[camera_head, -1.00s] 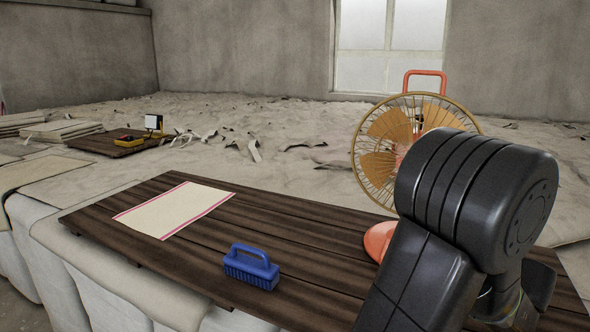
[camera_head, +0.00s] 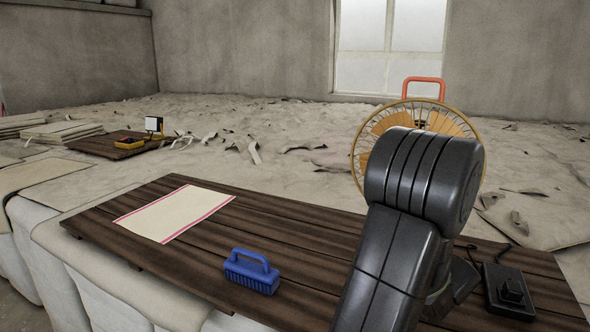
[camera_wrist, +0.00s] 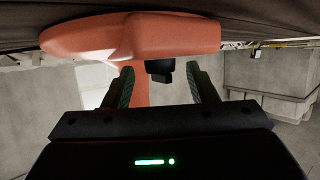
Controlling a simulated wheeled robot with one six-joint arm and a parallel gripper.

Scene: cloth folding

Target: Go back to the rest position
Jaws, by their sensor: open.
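The orange base and stem of a fan (camera_wrist: 130,38) fill the upper part of that view beyond the fingers. In the head view my dark arm stands at the right, in front of the fan (camera_head: 470,130), and hides its lower part. The gripper itself cannot be made out in the head view. A cream cloth (camera_head: 172,213) with pink edges lies flat on the dark plank table (camera_head: 300,232).
A blue brush (camera_head: 252,272) lies near the table's front edge, left of my arm. A black device (camera_head: 508,290) with a cable sits at the table's right end. Stacked boards and a work lamp (camera_head: 154,124) stand at the far left. The planks between cloth and arm are clear.

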